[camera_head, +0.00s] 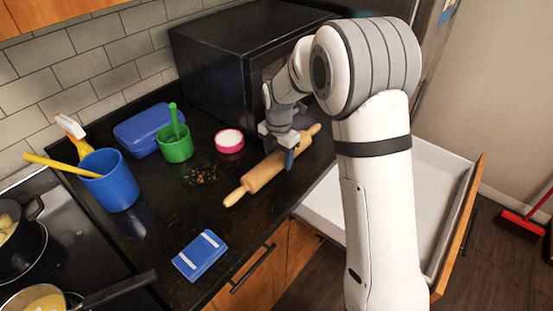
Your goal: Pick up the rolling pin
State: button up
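The wooden rolling pin (263,173) lies diagonally on the dark counter, its near handle pointing down-left and its far handle up-right. My gripper (279,152) is at the far half of the pin, with its fingers pointing down. One dark finger shows on the right side of the pin, near the far handle. The other finger is largely hidden, so I cannot tell whether the fingers touch the pin or how far apart they are.
A black microwave (232,62) stands behind my gripper. A pink-rimmed bowl (229,141), green cup (176,146), blue container (110,184) and blue box (146,131) stand left. A blue sponge-like item (200,255) lies in front. An open drawer (438,185) juts out at right.

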jog(key=c, duration=0.9)
jog(key=shift+r, duration=0.1)
jog(key=shift+c, duration=0.2)
